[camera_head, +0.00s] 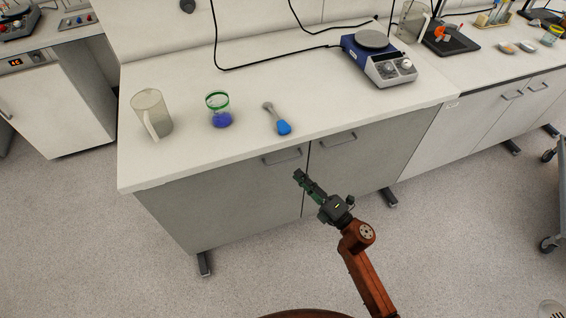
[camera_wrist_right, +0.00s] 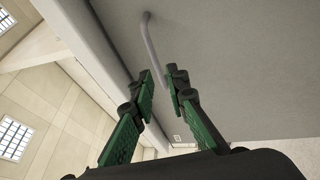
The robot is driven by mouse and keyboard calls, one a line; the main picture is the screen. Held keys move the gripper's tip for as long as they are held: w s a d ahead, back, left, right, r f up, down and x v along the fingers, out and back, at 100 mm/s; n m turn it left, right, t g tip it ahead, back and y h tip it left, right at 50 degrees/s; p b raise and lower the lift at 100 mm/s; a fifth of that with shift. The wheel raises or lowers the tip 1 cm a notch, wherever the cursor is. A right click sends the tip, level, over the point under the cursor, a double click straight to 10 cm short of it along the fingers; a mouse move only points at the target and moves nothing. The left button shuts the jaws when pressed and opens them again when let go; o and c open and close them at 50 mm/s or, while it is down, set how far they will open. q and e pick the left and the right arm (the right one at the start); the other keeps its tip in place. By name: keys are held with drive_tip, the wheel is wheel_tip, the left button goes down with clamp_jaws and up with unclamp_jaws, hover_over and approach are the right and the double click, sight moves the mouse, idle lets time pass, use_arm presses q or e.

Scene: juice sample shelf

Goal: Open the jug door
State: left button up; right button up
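The cabinet has two grey doors under the counter; the left door (camera_head: 230,195) is the one below the clear jug (camera_head: 151,114). Both doors look shut. The left door's bar handle (camera_head: 282,157) sits near its upper right corner. My right gripper (camera_head: 299,175) is just below and right of that handle in the head view. In the right wrist view, my right gripper (camera_wrist_right: 160,74) is open, and a handle (camera_wrist_right: 149,42) runs down toward the gap between its fingertips. I cannot tell whether the bar lies between them or beyond. My left gripper is not in view.
The right door (camera_head: 355,165) has its own handle (camera_head: 339,139). On the counter (camera_head: 215,155) stand a green-rimmed beaker of blue stuff (camera_head: 218,112), a blue-ended flask (camera_head: 278,120) lying down and a hotplate (camera_head: 378,58). The floor before the cabinet is clear.

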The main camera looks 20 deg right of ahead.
sight(285, 162)
drive_tip(key=x, duration=0.4)
drive_tip(key=b+x, duration=0.1)
drive_tip(key=x, duration=0.2)
drive_tip(key=shift+w+a+r, duration=0.25)
drive_tip(key=shift+r, duration=0.05)
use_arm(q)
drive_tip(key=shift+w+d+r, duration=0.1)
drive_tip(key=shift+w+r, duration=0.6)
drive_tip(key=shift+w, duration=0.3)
use_arm(e)
clamp_jaws()
drive_tip(key=shift+a, duration=0.1)
